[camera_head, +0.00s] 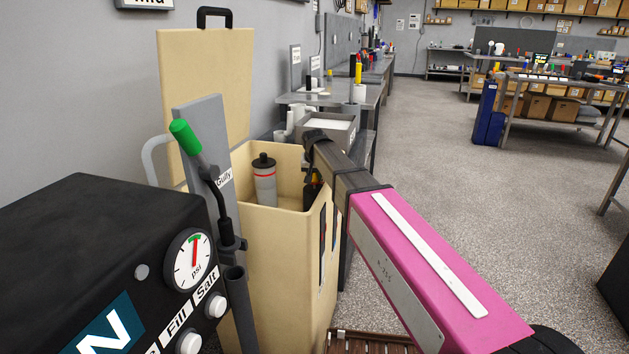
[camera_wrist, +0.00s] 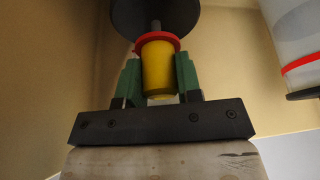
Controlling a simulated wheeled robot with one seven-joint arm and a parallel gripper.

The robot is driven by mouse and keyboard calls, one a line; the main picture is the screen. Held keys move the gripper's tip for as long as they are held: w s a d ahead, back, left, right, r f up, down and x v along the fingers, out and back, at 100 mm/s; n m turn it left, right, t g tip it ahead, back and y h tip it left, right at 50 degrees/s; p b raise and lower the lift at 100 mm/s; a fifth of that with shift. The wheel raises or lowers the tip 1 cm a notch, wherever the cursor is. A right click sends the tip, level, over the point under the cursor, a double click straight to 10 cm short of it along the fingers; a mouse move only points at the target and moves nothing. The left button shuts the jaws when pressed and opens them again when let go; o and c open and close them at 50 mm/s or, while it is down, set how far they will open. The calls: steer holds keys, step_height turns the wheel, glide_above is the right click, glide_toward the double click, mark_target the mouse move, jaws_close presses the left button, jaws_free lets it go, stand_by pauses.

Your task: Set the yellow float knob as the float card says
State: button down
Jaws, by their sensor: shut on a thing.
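The yellow float knob (camera_wrist: 159,68) is in the wrist view, with a red collar at its upper end and a grey shaft leading to a dark round part (camera_wrist: 155,16). My gripper (camera_wrist: 158,76) is shut on the knob, with one green finger against each side. In the head view my arm reaches down into an open beige tank (camera_head: 262,225), where the gripper is mostly hidden by the tank wall and my arm. I cannot make out a readable float card in either view.
A grey cylinder with a black cap and red band (camera_head: 264,180) stands inside the tank, left of my arm. A green-tipped lever (camera_head: 186,137) and a black box with a psi gauge (camera_head: 188,259) are at front left.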

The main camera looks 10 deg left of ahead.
steer(key=shift+r, duration=0.8)
steer(key=c, duration=0.8)
jaws_free()
steer(key=v, duration=1)
steer(key=shift+s+r, duration=0.2)
steer(key=shift+r, duration=0.1)
